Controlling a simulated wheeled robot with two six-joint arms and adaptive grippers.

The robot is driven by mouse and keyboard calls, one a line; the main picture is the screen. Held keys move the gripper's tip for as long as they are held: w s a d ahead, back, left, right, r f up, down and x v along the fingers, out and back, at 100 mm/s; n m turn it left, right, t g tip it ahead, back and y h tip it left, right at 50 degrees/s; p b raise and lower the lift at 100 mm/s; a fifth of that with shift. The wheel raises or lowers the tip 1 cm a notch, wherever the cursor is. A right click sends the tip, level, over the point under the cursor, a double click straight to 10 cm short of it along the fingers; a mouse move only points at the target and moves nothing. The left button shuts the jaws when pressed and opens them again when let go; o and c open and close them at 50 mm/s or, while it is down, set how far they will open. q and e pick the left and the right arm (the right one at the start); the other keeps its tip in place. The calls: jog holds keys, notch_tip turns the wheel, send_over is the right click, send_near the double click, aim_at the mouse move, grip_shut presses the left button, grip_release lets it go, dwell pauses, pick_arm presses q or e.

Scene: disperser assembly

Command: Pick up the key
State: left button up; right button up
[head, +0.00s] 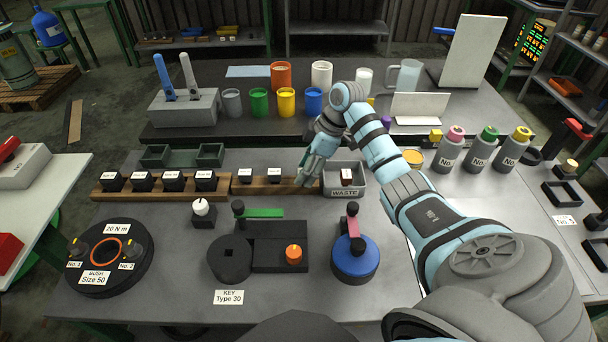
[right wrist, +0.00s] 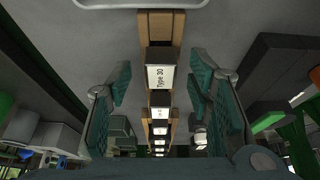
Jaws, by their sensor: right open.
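The key is a dark block with a white label reading "Type 30" (right wrist: 160,77). In the right wrist view it sits on a wooden rack (right wrist: 150,27), between my right gripper's two teal finger pads. My right gripper (right wrist: 158,82) is open, with a visible gap on each side of the block. In the head view, my right gripper (head: 303,176) is over the right end of the rack (head: 260,188), just left of the waste bin. It hides that end, so I cannot make out the key there. My left gripper is not in view.
The grey waste bin (head: 344,193) stands close to the right of my gripper. Other labelled blocks (head: 259,175) sit on the rack to the left. A black fixture (head: 278,262), a "KEY Type 30" card (head: 229,297) and a blue round device (head: 355,262) are nearer the front.

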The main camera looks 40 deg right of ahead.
jog(key=shift+s+r, duration=0.1)
jog(key=shift+s, duration=0.05)
jog(key=c, duration=0.4)
grip_shut()
